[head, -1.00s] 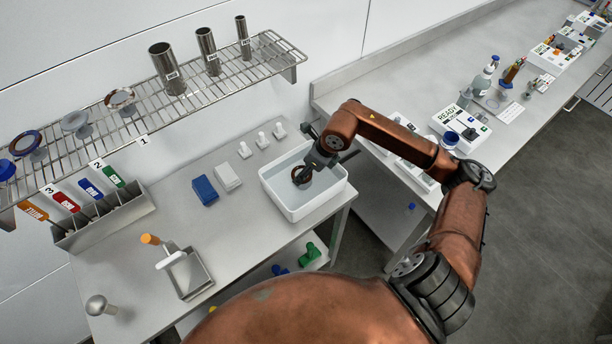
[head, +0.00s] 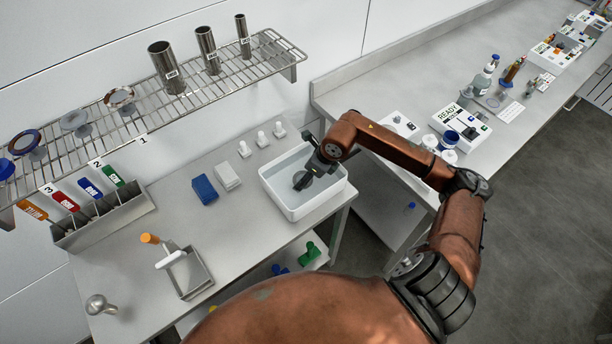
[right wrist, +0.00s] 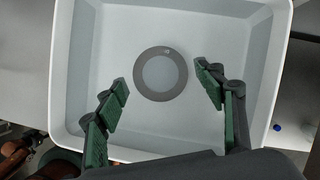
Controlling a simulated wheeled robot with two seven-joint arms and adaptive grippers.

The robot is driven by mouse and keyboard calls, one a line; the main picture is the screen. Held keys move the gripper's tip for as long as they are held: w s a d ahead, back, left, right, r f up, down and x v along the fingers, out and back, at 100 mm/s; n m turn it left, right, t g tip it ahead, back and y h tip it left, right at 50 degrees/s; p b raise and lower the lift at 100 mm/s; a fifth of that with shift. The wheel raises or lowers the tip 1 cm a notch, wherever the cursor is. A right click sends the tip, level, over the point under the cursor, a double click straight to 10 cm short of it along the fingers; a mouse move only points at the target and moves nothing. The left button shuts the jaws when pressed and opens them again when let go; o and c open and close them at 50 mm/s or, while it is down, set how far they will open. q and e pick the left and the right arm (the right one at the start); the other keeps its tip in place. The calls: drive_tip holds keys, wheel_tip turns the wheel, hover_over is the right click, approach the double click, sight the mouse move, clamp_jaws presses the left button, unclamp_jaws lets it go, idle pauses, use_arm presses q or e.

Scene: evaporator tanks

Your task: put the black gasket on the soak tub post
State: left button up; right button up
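A dark grey ring, which looks like the black gasket (right wrist: 182,78), shows inside the white soak tub (right wrist: 66,80) in the right wrist view. A pale grey disc fills its middle; I cannot tell whether this is the post's top or the tub floor. My right gripper (right wrist: 163,78) is open, with its green-padded fingers apart on either side below the ring and not visibly touching it. In the head view the right gripper (head: 304,179) reaches down into the tub (head: 305,212), and its fingers hide the gasket and any post. My left gripper is not in view.
A blue block (head: 204,190) and a white block (head: 228,177) lie left of the tub. Several small white pegs (head: 262,139) stand behind it. A wire shelf (head: 205,90) with steel cylinders and rings hangs above. A side bench (head: 400,75) runs to the right.

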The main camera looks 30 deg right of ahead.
drive_tip(key=shift+r, duration=0.1)
drive_tip(key=shift+r+p, duration=0.25)
drive_tip(key=shift+p, duration=0.05)
drive_tip(key=v, duration=1.2)
drive_tip(key=shift+s+d+f, duration=0.1)
